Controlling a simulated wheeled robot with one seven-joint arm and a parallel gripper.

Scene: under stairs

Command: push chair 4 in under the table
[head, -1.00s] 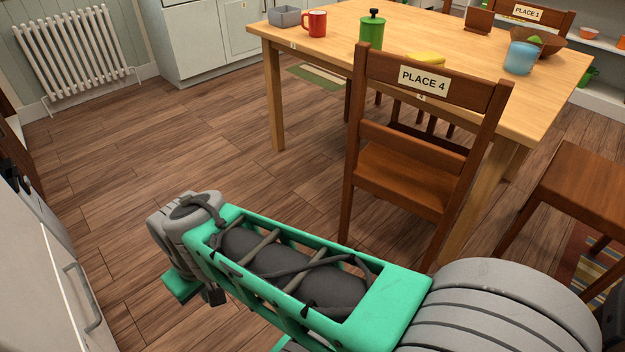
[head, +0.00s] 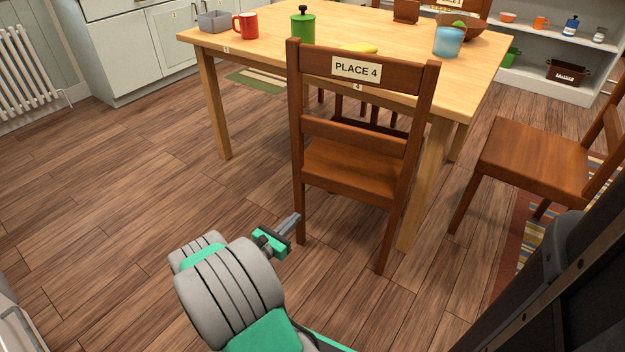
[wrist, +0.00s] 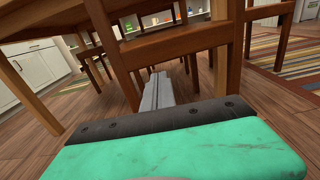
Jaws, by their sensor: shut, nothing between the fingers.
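Chair 4 (head: 352,160) is a brown wooden chair with a "PLACE 4" label on its top back rail, its back towards me. It stands upright at the near side of the light wooden table (head: 400,92), its seat partly out from the table edge. My gripper (head: 294,222) is shut and empty, low beside the chair's left back leg in the head view; I cannot tell whether it touches. In the wrist view the gripper fingers (wrist: 157,92) point forward below a chair rail (wrist: 175,42), and the chair's posts rise on both sides.
Another brown chair (head: 535,160) stands to the right, by a striped rug (head: 520,225). A red mug (head: 245,25), a green canister (head: 302,28) and a blue cup (head: 448,40) stand on the table. The floor (head: 120,190) on the left is clear.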

